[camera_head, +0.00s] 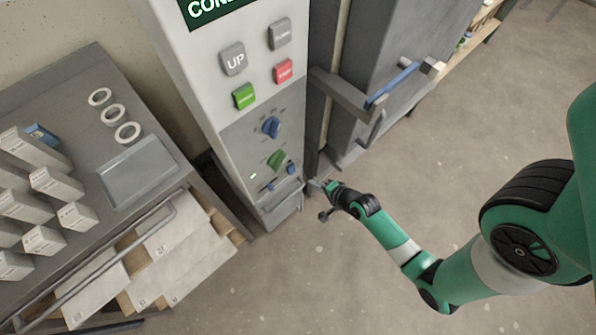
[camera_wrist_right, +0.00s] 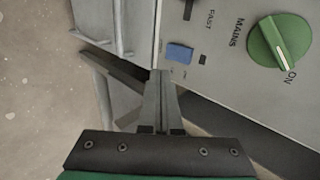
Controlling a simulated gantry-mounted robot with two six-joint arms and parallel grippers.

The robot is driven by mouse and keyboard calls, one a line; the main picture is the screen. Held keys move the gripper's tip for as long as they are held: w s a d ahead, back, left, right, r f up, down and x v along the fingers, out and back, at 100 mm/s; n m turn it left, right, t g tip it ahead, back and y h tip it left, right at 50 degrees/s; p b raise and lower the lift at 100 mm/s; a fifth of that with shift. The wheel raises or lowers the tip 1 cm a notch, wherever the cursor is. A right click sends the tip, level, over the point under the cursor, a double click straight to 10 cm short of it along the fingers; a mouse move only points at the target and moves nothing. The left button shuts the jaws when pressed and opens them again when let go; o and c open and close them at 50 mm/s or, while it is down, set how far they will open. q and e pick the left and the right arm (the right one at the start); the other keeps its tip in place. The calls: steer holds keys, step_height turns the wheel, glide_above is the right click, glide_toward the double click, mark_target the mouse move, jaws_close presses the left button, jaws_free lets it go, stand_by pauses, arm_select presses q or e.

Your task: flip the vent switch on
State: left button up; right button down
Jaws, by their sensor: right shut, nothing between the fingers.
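The grey control panel (camera_head: 245,150) stands upright at the centre of the head view. Low on it is a small blue switch (camera_head: 291,168), which also shows in the right wrist view (camera_wrist_right: 179,52). I cannot read a vent label or tell the switch's setting. My right gripper (camera_head: 317,185) is beside the panel's lower right edge. In the right wrist view its fingers (camera_wrist_right: 160,75) are shut and empty, with the tips just short of the blue switch. I cannot tell whether they touch the panel. My left gripper is not in view.
A green mains knob (camera_wrist_right: 280,40) is near the blue switch, its mark toward ON. A blue knob (camera_head: 271,127) and push buttons are higher. A grey cabinet with a handle (camera_head: 392,84) stands right of the panel. A bench (camera_head: 85,150) is at left. Floor in front is clear.

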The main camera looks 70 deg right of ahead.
mark_target(293, 173)
steer(key=b+x, duration=0.1)
steer(key=x, duration=0.2)
steer(key=b+x, duration=0.2)
steer(key=x, duration=0.1)
steer(key=w+r+b+x, duration=0.1)
steer(key=x, duration=0.2)
steer(key=shift+w+d, duration=0.1)
steer(key=shift+d, duration=0.2)
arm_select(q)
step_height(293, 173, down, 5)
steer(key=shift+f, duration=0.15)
arm_select(e)
steer(key=shift+w+d, duration=0.1)
steer(key=shift+w, duration=0.05)
